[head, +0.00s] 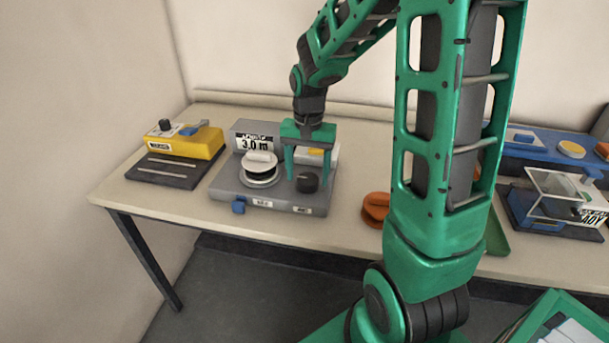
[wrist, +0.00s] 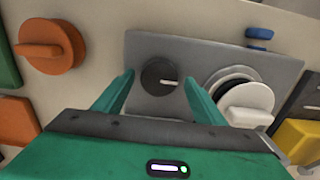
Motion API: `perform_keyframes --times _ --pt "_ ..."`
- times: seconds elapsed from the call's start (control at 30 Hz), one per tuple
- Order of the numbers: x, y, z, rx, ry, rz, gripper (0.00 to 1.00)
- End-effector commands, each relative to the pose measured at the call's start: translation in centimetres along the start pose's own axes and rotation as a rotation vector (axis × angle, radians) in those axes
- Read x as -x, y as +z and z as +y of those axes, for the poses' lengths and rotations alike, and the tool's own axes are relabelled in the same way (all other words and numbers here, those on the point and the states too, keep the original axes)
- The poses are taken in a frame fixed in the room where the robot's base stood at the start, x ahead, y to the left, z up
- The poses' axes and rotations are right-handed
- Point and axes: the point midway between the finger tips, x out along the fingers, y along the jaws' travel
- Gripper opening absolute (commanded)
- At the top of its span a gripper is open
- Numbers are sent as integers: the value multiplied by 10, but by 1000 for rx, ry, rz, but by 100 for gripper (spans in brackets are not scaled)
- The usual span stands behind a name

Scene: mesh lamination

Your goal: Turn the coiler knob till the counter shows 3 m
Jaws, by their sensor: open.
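The coiler (head: 225,186) is a grey machine near the left of the table. Its counter (head: 257,142) reads 3.0 m. Its dark knob (head: 307,183) is at the front right of its top. The knob also shows in the wrist view (wrist: 158,77), with a pale pointer line toward the right. A white spool (head: 260,168) sits beside the knob. My gripper (head: 307,178) is above the coiler, its green fingers apart on either side of the knob. In the wrist view my gripper (wrist: 157,82) shows a gap between each finger and the knob. Nothing is held.
A yellow device (head: 195,143) with a dark base stands left of the coiler. An orange knob-like piece (head: 375,207) lies to the right. A blue machine (head: 540,147) and a clear-lidded box (head: 560,200) are at the far right. The table (head: 130,190) is bare at its front left.

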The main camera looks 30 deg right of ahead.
Motion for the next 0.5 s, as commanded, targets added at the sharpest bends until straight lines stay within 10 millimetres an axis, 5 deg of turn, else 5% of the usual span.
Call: perform_keyframes --times 0.5 --pt "87 -1 -2 2 -2 2 64"
